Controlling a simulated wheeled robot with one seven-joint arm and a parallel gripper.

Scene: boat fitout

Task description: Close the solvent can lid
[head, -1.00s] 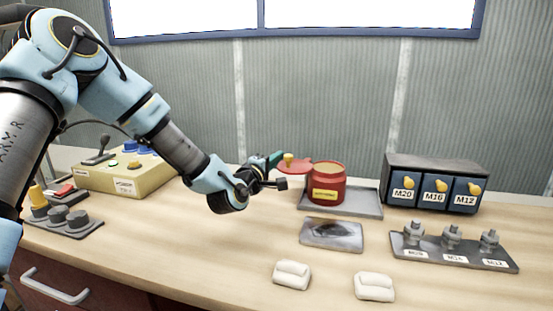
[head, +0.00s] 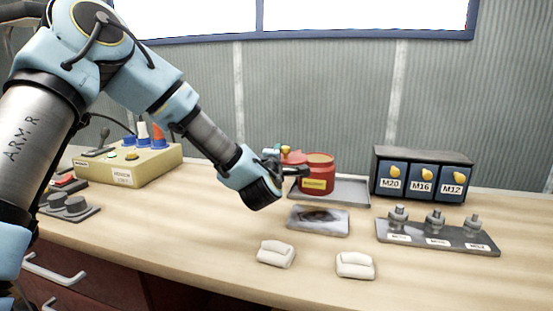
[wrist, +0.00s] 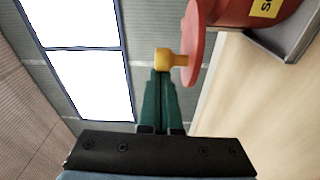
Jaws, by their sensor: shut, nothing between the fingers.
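The red solvent can (head: 318,178) stands on a grey tray at the back of the bench, its yellow label facing me. Its red lid (head: 292,157) hangs open on the left side, with a yellow knob (head: 285,149) on it. In the wrist view the lid (wrist: 194,42) is seen nearly edge-on, and the knob (wrist: 166,58) points left. My gripper (wrist: 158,74) is shut and empty, its green fingertips right at the knob; I cannot tell whether they touch.
The grey tray (head: 352,192) extends right of the can. A stained cloth or plate (head: 318,221) lies in front. White pads (head: 276,253) lie near the front. A drawer box (head: 422,172) and a bolt rack (head: 437,237) stand right. A control box (head: 125,166) stands left.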

